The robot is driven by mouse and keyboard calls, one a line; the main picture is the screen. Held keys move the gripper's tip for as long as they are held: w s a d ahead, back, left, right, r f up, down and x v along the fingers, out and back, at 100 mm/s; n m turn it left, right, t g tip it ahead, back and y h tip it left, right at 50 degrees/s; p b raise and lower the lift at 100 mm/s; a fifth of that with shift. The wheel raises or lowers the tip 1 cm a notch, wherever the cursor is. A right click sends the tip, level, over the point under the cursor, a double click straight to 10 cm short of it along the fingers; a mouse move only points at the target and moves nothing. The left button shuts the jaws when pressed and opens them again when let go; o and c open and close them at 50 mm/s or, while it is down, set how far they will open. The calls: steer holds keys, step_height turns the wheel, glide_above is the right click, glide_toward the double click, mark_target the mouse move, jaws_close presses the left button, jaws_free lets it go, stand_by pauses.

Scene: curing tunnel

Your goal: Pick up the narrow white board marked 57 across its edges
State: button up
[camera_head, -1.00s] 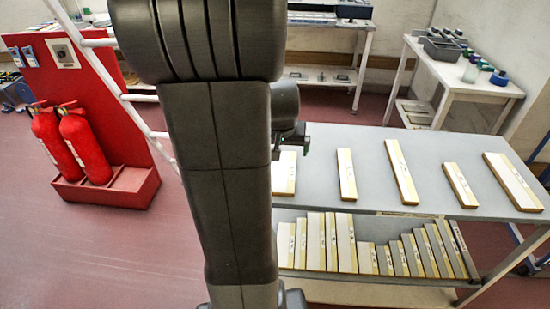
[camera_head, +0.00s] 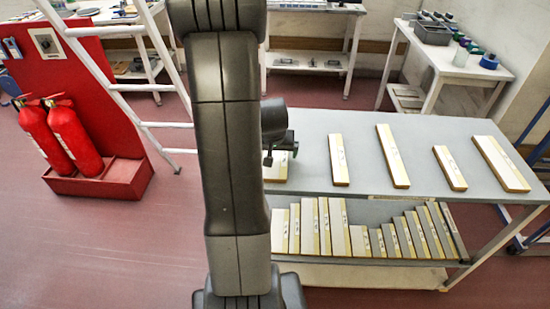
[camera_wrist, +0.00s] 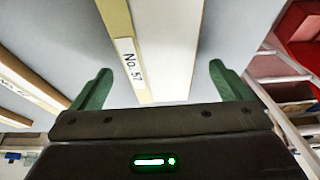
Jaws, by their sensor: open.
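The white board marked No. 57 (camera_wrist: 165,45) has a pale wooden edge strip, and its label is readable in the wrist view. It runs lengthwise between the two spread fingers of my open, empty gripper (camera_wrist: 160,68). In the head view my gripper (camera_head: 270,155) is over a white board (camera_head: 275,174) at the left end of the grey tabletop, partly hidden by my arm. Its label cannot be read there. I cannot tell the exact height gap.
Several other boards lie spaced apart on the grey table (camera_head: 365,150), the nearest being a narrow board (camera_head: 339,160). A red stand with extinguishers (camera_head: 75,138) and a white ladder (camera_head: 100,75) are on the left.

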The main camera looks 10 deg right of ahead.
steer(key=shift+w+f, duration=0.25)
steer(key=shift+f, duration=0.4)
steer(key=c, duration=1.1)
